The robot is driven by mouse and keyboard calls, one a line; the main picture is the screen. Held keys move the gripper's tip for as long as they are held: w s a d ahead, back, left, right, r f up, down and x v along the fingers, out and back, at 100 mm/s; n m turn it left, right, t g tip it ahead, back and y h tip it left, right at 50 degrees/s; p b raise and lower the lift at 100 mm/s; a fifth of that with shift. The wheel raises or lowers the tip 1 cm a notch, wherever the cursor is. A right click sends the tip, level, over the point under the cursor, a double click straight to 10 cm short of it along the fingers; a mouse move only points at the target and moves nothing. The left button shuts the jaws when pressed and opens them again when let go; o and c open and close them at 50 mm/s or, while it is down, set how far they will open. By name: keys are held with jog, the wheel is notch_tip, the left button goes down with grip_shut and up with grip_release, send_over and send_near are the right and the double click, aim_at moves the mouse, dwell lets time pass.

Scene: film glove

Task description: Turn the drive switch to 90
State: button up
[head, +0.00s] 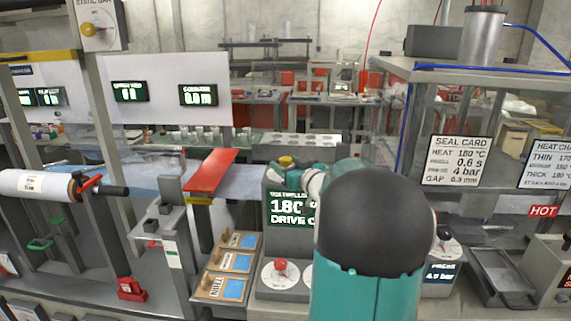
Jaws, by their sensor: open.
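A grey control box (272,215) stands in the middle, its display (290,209) reading 180 °C with a line starting "DRIVE" that my arm cuts off. Below, on its sloped front, a red knob (281,265) sits on a round white dial. The edge of a second white dial (307,276) shows to its right, mostly hidden by my arm. I cannot read which dial is the drive switch, or its angle. My teal gripper (286,174) is at the top of the box, near a yellow knob (287,161), apart from the dials. It is open; its fingertips are hard to make out.
Wooden trays with blue cards (229,265) lie left of the box. A red flap (212,170) rises behind them. A press unit (441,265) with a dark knob is at right, near a metal tray (499,285) and a HOT sign (542,211).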

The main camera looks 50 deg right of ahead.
jog(key=shift+w+d, duration=0.1)
jog(key=shift+w, duration=0.45)
jog(key=shift+c, duration=0.2)
jog(key=c, duration=0.9)
